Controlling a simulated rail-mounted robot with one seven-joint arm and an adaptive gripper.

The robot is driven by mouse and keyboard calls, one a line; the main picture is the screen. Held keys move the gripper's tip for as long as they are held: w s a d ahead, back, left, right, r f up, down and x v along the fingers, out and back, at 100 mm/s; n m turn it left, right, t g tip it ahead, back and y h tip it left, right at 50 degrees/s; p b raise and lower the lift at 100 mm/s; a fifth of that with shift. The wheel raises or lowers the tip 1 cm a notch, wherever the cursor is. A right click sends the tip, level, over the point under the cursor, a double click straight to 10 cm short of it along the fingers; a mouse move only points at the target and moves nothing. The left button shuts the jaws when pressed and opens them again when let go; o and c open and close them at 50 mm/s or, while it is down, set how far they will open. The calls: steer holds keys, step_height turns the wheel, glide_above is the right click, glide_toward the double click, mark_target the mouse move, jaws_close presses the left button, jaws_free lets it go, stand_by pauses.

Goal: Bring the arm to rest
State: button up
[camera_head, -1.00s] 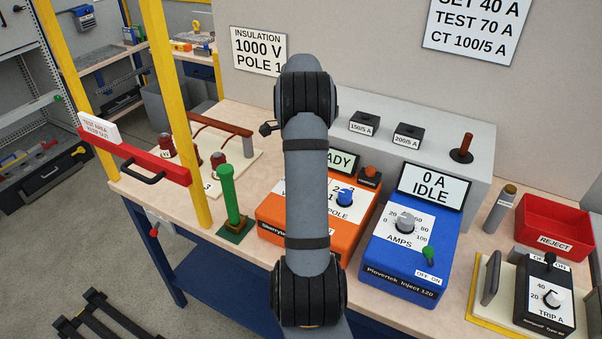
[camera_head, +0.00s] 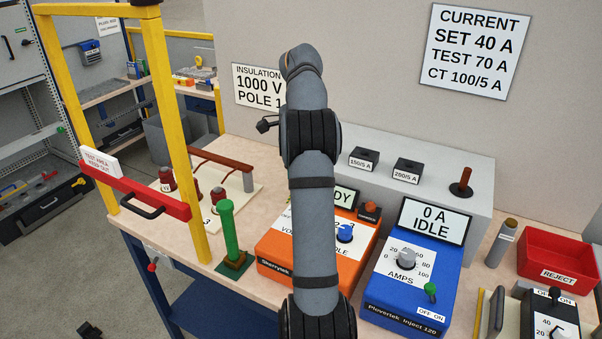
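My grey arm (camera_head: 313,215) rises through the middle of the view, with dark joints at its bottom and upper part. It bends at the top and its far end is hidden behind the arm. A small dark piece sticks out left of the upper joint and looks like part of my gripper (camera_head: 266,125). The rest of it is hidden, so its opening and any contents cannot be told. From this view the arm overlaps the orange tester (camera_head: 275,253), but contact cannot be judged.
The blue injector (camera_head: 400,300) reads 0 A IDLE. A red reject bin (camera_head: 561,272) and a trip unit (camera_head: 553,318) are at right. A green post (camera_head: 228,230) and a yellow frame with a red bar (camera_head: 135,186) stand at left. The wall behind is bare around its signs.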

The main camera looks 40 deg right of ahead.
steer(key=shift+r, duration=0.55)
steer(key=shift+f, duration=0.1)
step_height(320, 180, down, 12)
steer(key=shift+r, duration=0.1)
stand_by(0.6)
